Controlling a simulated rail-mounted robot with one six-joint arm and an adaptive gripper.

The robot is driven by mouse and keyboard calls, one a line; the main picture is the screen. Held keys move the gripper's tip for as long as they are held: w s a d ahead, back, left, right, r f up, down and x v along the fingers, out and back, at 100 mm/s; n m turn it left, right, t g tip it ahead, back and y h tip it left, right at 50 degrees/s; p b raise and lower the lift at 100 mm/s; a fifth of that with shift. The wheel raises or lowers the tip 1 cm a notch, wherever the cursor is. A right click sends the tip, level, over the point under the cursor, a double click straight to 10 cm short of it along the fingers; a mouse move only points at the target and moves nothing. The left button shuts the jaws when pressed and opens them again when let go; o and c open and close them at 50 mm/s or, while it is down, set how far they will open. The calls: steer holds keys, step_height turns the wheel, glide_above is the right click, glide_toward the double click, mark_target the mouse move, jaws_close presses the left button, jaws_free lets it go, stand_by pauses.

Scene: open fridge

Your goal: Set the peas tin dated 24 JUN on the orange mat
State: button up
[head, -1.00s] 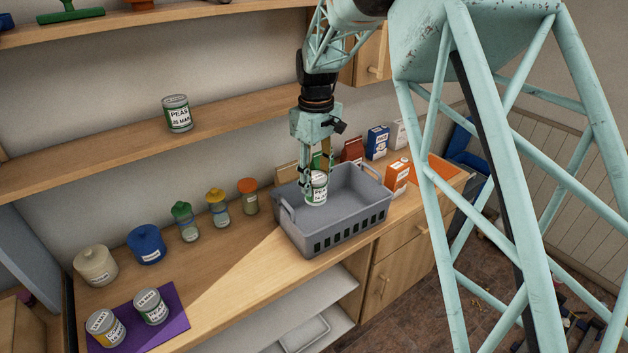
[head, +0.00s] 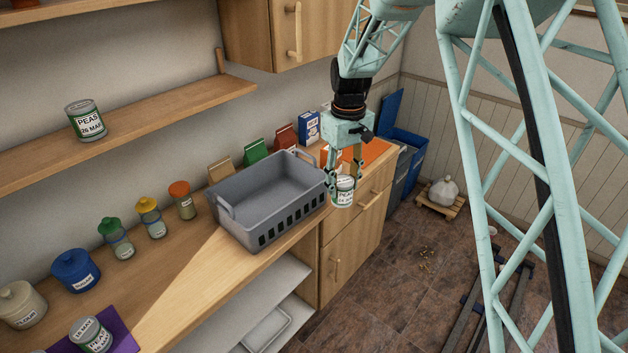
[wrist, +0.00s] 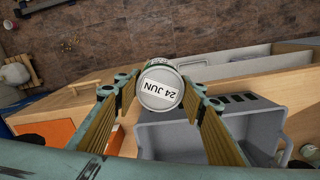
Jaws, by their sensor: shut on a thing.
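My gripper (head: 345,180) is shut on a white and green peas tin (head: 344,193). In the wrist view the tin's lid (wrist: 160,92) faces the camera and reads 24 JUN, between the two fingers (wrist: 160,108). The tin is held upright near the counter's front edge, just right of the grey basket. The orange mat (head: 377,152) lies at the right end of the counter, behind and to the right of the tin. It also shows at the left in the wrist view (wrist: 50,139). My gripper hides part of it.
The empty grey basket (head: 235,212) stands left of my gripper. Bags and boxes, including a blue box (head: 308,127), line the wall behind. Another peas tin (head: 86,121), dated 26 MAR, is on the shelf. A tin (head: 90,335) stands on the purple mat (head: 122,337).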

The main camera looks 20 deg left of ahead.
steer(key=d+f+m+b, duration=0.1)
steer(key=d+f+m, duration=0.2)
steer(key=d, duration=1.1)
steer(key=s+d+f+m+b, duration=0.1)
steer(key=d+f+m, duration=0.2)
steer(key=d, duration=1.2)
steer(key=d+f+m+b, duration=0.1)
steer(key=d+f+m, duration=0.2)
steer(key=d, duration=1.1)
steer(key=shift+s+d+m, duration=0.2)
steer(key=shift+d+m, duration=0.15)
steer(key=shift+m, duration=0.55)
steer(key=shift+w+r, duration=0.1)
steer(key=shift+w, duration=0.05)
